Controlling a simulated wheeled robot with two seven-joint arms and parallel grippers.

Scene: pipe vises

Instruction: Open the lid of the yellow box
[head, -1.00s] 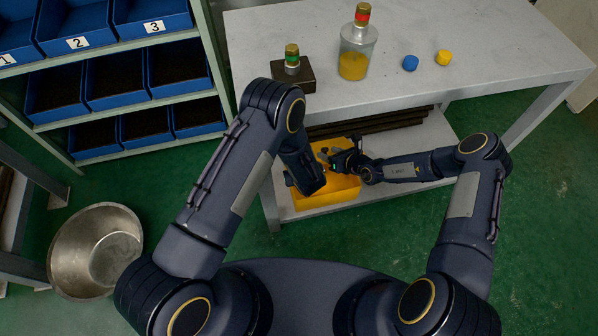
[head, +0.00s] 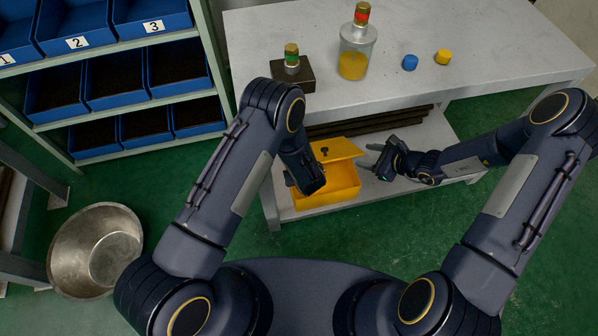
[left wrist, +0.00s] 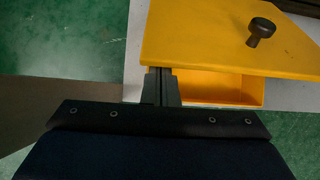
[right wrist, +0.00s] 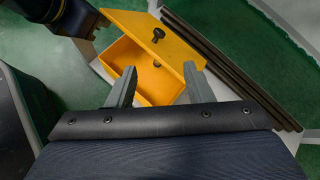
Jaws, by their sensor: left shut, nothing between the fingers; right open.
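The yellow box (head: 343,192) sits on the table's lower shelf, its inside partly showing. Its flat yellow lid (head: 343,152) with a black knob (head: 324,151) is displaced toward the back and skewed, leaving the front part open. The lid (left wrist: 205,40) and the open gap also show in the left wrist view. My left gripper (left wrist: 160,84) is shut and empty, its tips at the lid's near edge; I cannot tell whether they touch. In the head view my left arm hides part of the box. My right gripper (right wrist: 160,82) is open and empty, right of the box and apart from it.
Dark pipes (head: 375,122) lie behind the box on the shelf. The table top (head: 470,25) above carries a bottle (head: 354,62), a dark block with a green-banded top (head: 292,72), and blue and yellow pieces. A metal bowl (head: 75,260) stands on the floor at left.

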